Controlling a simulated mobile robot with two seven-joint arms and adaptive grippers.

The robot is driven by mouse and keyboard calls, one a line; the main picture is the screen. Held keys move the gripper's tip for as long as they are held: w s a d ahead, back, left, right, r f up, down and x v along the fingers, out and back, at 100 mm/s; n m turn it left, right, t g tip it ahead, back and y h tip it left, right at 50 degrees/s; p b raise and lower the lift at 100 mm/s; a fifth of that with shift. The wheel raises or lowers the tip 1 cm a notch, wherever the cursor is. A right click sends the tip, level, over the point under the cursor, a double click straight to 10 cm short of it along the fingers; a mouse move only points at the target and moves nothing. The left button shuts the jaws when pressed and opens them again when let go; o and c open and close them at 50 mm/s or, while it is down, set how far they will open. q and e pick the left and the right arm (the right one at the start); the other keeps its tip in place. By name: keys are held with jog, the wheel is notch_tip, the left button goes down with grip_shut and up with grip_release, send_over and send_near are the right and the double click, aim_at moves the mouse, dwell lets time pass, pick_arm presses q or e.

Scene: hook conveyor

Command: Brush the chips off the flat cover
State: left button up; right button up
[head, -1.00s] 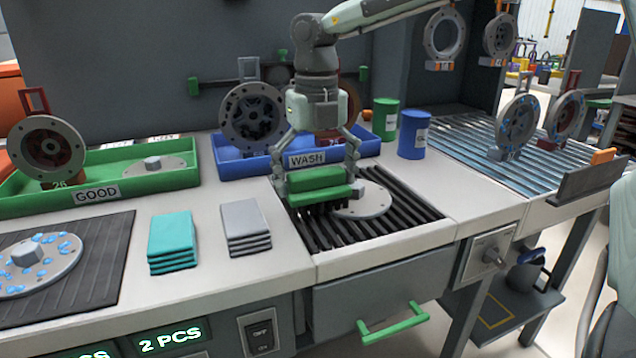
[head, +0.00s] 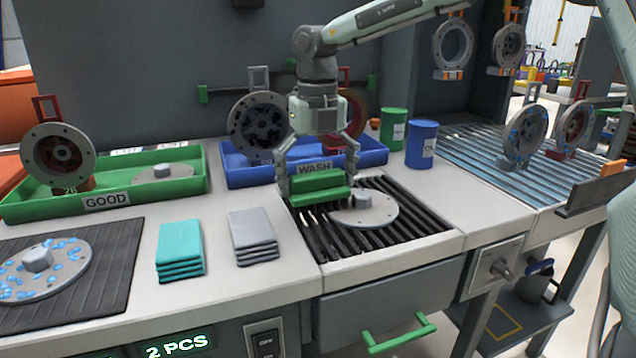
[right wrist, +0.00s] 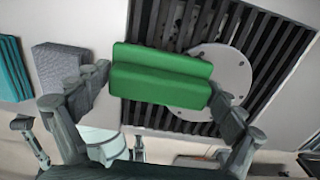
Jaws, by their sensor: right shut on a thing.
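My right gripper (head: 318,178) is shut on a green brush (head: 320,193), which lies level over the left back edge of a flat cover (head: 378,213). This cover is a pale round disc with a central knob, lying on a black slatted grate (head: 425,222). I see no blue chips on its visible part. In the right wrist view the brush (right wrist: 160,82) hides part of the cover (right wrist: 222,65). I cannot tell whether the bristles touch it. Another flat cover (head: 62,262), scattered with blue chips, lies on the dark mat (head: 110,265) at left. My left gripper is not in view.
Teal cloths (head: 180,247) and grey cloths (head: 252,235) lie between mat and grate. A green GOOD bin (head: 195,182) and a blue WASH bin (head: 240,176) stand behind. Green (head: 393,128) and blue (head: 421,143) cans stand behind the grate. A green drawer handle (head: 400,336) juts out in front.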

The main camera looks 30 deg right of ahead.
jog(key=shift+r+p, duration=1.7)
jog(key=shift+r, duration=1.35)
